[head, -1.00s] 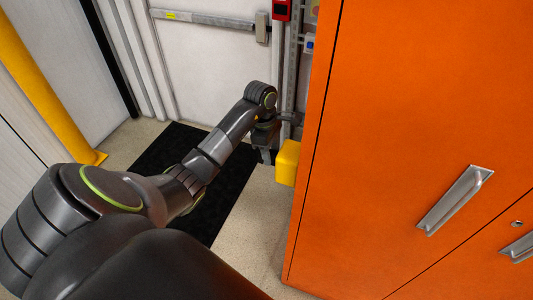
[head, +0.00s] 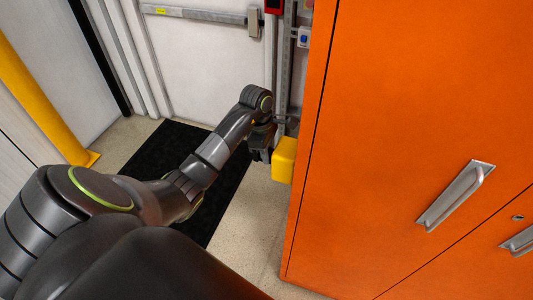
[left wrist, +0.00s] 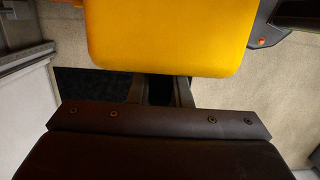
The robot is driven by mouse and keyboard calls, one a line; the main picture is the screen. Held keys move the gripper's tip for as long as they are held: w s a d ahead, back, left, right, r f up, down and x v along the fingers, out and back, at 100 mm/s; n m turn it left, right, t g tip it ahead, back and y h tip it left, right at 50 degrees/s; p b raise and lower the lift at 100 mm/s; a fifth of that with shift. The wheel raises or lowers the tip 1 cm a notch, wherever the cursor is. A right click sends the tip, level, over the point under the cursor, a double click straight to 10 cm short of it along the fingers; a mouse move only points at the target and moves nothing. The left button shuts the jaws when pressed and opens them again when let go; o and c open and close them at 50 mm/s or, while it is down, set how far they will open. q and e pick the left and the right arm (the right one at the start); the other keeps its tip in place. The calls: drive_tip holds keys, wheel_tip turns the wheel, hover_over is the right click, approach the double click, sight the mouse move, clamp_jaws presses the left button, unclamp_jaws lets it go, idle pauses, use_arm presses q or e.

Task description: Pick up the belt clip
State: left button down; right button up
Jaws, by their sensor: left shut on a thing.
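My left gripper (head: 262,154) hangs at the end of the left arm, beside a yellow block (head: 285,160) at the left side of the orange cabinet. In the left wrist view the yellow body (left wrist: 170,35) fills the top middle, very close. The two fingers of my left gripper (left wrist: 160,88) run up to its lower edge, and their tips are hidden behind it. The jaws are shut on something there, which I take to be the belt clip. The clip itself is hidden. My right gripper is not in view.
The orange cabinet (head: 400,100) with metal handles fills the right side. A white door (head: 200,70) with a push bar stands behind the gripper. A black mat (head: 160,150) lies on the floor, and a yellow post (head: 40,90) stands at left.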

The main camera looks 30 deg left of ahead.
use_arm(q)
drive_tip(key=shift+a+r+b, duration=0.15)
drive_tip(key=shift+a+b, duration=0.05)
drive_tip(key=shift+b, duration=0.45)
wheel_tip(320, 180, up, 2)
drive_tip(key=shift+a+r+b, duration=0.1)
drive_tip(key=shift+r+b, duration=0.15)
drive_tip(key=shift+b, duration=0.55)
wheel_tip(320, 180, up, 4)
drive_tip(key=p, duration=0.4)
drive_tip(key=shift+r, duration=0.2)
drive_tip(key=shift+s+a+f, duration=0.1)
drive_tip(key=shift+a, duration=0.1)
drive_tip(key=s+a+b, duration=0.2)
drive_tip(key=a+b, duration=0.3)
drive_tip(key=a, duration=0.4)
drive_tip(key=s+a+b, duration=0.2)
drive_tip(key=a+b, duration=0.3)
drive_tip(key=a, duration=0.4)
drive_tip(key=shift+s+a, duration=0.25)
drive_tip(key=shift+a, duration=0.05)
